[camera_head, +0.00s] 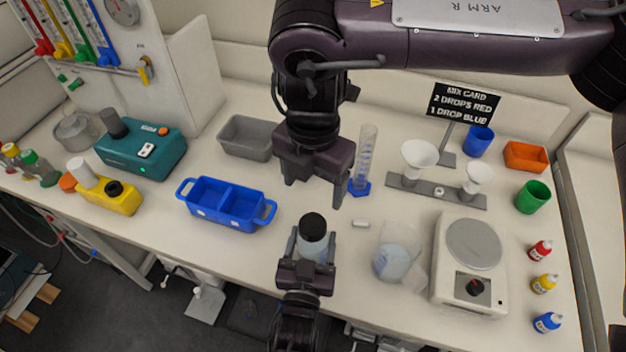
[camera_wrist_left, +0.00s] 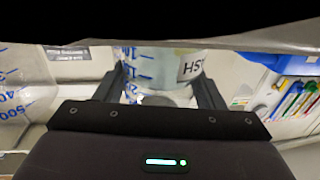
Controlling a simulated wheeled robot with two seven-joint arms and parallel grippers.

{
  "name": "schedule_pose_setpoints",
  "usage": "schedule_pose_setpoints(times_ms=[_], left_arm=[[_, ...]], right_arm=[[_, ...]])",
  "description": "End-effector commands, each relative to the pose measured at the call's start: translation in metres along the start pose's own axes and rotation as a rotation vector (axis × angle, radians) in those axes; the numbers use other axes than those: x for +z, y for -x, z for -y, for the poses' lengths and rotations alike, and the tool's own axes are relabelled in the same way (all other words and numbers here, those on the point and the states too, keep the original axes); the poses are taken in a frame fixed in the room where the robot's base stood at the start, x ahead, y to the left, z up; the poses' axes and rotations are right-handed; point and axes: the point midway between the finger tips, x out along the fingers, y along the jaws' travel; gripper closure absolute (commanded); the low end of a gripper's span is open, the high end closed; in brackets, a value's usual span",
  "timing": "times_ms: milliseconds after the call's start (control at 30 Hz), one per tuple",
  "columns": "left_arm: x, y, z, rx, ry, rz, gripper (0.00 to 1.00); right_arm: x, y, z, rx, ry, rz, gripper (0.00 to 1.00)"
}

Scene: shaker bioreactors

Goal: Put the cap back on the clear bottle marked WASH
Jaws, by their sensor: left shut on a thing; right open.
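The clear bottle (camera_head: 313,246) stands upright at the front middle of the bench. My left gripper (camera_head: 311,243) is shut around its sides. In the left wrist view the bottle (camera_wrist_left: 155,65) shows blue marks and part of an upside-down label. The black cap (camera_head: 313,226) is on top of the bottle's mouth; I cannot tell whether it is screwed tight. My right gripper (camera_head: 314,190) is open and empty, above and behind the cap, with its fingers pointing down and apart from it.
A blue two-part tray (camera_head: 228,205) stands left of the bottle. A clear beaker (camera_head: 393,262) and a balance (camera_head: 470,262) stand to its right. A small white piece (camera_head: 360,223) lies nearby. A measuring cylinder (camera_head: 364,160) stands behind, close to my right gripper.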

Motion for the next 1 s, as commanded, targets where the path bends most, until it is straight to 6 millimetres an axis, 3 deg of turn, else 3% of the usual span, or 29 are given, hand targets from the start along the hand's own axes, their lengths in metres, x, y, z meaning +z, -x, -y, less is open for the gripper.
schedule_pose_setpoints(times_ms=[133,167,333,667,1000], left_arm=[[0.000,0.000,0.000,0.000,0.000,0.000,1.00],[0.000,0.000,0.000,0.000,0.000,0.000,0.34],[0.000,0.000,0.000,0.000,0.000,0.000,0.12],[0.001,0.004,0.000,0.001,0.001,0.001,0.12],[0.004,0.057,0.000,0.001,0.001,0.004,0.12]], right_arm=[[0.000,0.000,0.000,0.000,0.000,0.000,0.27],[0.000,0.000,0.000,0.000,0.000,0.000,0.27],[0.000,0.000,0.000,0.000,0.000,0.000,0.27],[0.000,-0.002,0.000,0.000,0.000,0.000,0.27],[0.000,-0.020,0.000,0.000,0.000,0.000,0.27]])
